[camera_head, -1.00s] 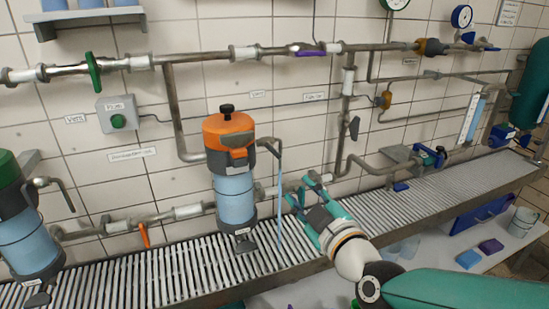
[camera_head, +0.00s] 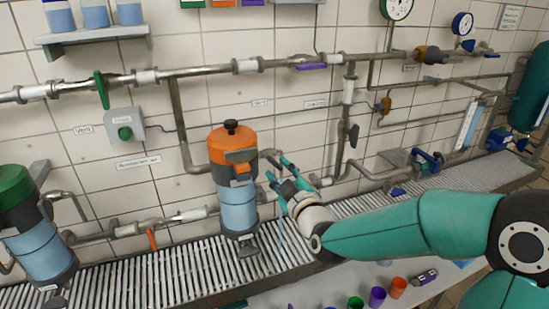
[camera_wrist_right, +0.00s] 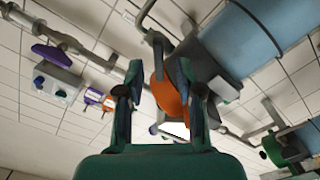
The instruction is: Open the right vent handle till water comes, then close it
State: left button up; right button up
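An orange-topped vessel (camera_head: 232,146) with a blue body stands on the grated ledge in the head view. A thin blue water stream (camera_head: 281,236) shows below my right gripper. My right gripper (camera_head: 277,172) is just right of the vessel top, over the spout pipe, which is largely hidden. Contact cannot be told. My left gripper is out of view.
A green-topped vessel (camera_head: 32,225) stands at the left. Wall pipes with a green lever (camera_head: 101,90) and a purple lever (camera_head: 311,66) run above. A box with a green button (camera_head: 124,133) is on the wall. Coloured cups (camera_head: 377,297) stand at the lower front.

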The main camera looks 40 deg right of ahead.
aim_at(276, 166)
jog(key=shift+p+x, duration=0.4)
jog(key=shift+x, duration=1.5)
grip_shut()
